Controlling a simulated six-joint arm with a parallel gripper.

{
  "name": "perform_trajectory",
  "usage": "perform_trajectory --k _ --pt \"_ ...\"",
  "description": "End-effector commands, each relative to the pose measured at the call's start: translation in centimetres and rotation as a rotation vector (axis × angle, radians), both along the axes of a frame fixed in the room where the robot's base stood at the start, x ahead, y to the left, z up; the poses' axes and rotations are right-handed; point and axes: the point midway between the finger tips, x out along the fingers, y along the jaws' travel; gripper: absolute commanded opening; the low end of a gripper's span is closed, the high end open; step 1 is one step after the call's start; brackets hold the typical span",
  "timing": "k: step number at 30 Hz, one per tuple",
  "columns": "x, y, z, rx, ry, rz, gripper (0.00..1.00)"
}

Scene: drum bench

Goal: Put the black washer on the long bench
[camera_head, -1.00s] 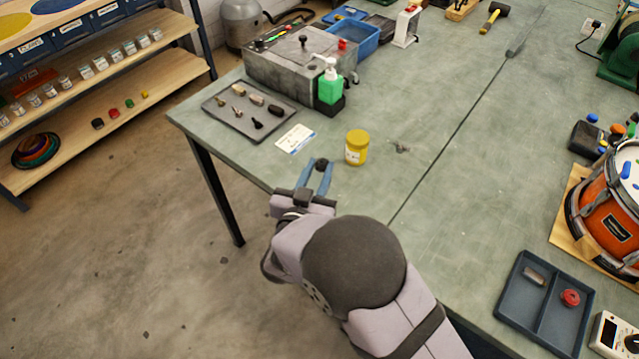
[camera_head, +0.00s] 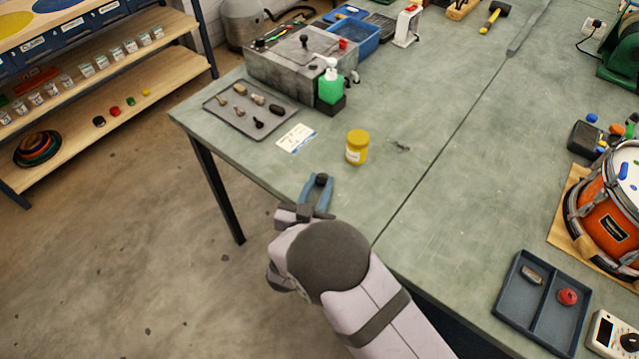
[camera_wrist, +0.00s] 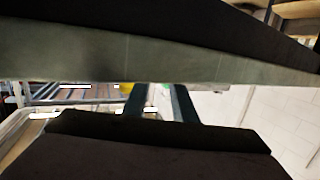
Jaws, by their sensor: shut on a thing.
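The black washer (camera_head: 321,179) shows as a small dark piece between the blue fingertips in the head view. My gripper (camera_head: 318,186) is shut on it, near the front left edge of the long bench (camera_head: 430,130). In the picture the fingertips overlap the grey-green bench top; I cannot tell their height above it. In the wrist view the two fingers (camera_wrist: 160,100) show, with a grey-green band and a black area above them. The washer cannot be made out clearly there.
A grey tray of small parts (camera_head: 225,117) lies further left. A blue divided tray (camera_head: 510,300) and an orange drum (camera_head: 605,215) are at right.

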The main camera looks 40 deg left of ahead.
Motion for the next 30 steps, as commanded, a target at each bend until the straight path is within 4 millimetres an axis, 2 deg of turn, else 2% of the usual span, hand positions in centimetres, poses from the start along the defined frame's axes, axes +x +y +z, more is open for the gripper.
perform_trajectory --k 9,10,12,24,30 --pt "0.0 0.0 -0.6 -0.001 0.001 0.000 0.05" --pt "0.0 0.0 -0.6 0.000 0.000 0.000 0.27" --pt "0.0 0.0 -0.5 0.000 0.001 0.000 0.43" --pt "0.0 0.0 -0.3 -0.001 0.001 0.000 0.43" --pt "-2.1 -0.7 -0.2 -0.001 0.001 0.003 0.43"
